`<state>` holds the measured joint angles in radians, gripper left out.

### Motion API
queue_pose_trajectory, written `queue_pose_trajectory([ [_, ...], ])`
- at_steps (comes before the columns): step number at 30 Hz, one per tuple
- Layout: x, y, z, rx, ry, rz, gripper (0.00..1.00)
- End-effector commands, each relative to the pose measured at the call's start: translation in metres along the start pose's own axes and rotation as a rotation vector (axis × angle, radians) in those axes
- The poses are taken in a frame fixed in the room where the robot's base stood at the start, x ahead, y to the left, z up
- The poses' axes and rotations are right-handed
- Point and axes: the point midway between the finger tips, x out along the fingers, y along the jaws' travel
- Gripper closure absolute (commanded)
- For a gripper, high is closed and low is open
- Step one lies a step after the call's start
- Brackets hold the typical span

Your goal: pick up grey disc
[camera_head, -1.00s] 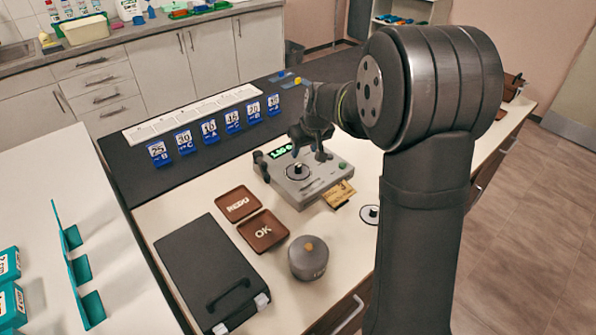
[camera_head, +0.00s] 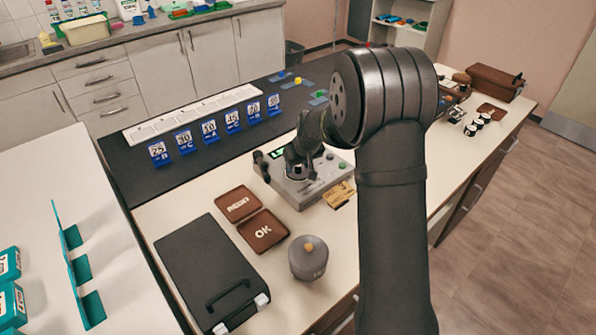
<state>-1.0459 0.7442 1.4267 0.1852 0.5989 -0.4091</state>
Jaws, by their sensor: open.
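A small dark grey disc (camera_head: 297,172) sits on top of the grey measuring device (camera_head: 318,192), which has a green display. My gripper (camera_head: 299,163) is right over the disc, its fingers pointing down close around it. The gripper is open, but the fingers and wrist hide part of the disc, and I cannot tell whether they touch it.
A brown OK tray (camera_head: 264,231), a brown REDO tray (camera_head: 238,204) and a black case (camera_head: 212,270) lie left of the device. Blue numbered tags (camera_head: 208,131) stand behind.

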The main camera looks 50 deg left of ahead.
Motion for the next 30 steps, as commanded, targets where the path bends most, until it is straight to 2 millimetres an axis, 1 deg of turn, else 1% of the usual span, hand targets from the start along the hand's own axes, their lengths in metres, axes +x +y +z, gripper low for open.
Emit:
queue_pose_trajectory([
  [1, 0.000, 0.000, 0.000, 0.000, 0.000, 0.000, 0.55],
  [2, 0.000, 0.000, 0.000, 0.000, 0.000, 0.000, 0.59],
  [6, 0.000, 0.000, 0.000, 0.000, 0.000, 0.000, 0.87],
  [8, 0.000, 0.000, 0.000, 0.000, 0.000, 0.000, 0.98],
  [9, 0.000, 0.000, 0.000, 0.000, 0.000, 0.000, 1.00],
  [16, -0.001, 0.000, 0.000, 0.000, 0.000, 0.000, 1.00],
  [20, -0.005, 0.000, -0.002, 0.001, 0.001, 0.000, 1.00],
  [23, -0.013, 0.000, -0.006, 0.001, 0.003, 0.000, 1.00],
  [26, -0.027, 0.000, -0.012, 0.000, 0.004, 0.001, 1.00],
  [28, -0.040, 0.000, -0.017, -0.001, 0.004, 0.001, 1.00],
  [30, -0.053, 0.013, -0.009, 0.006, 0.002, 0.002, 1.00],
])
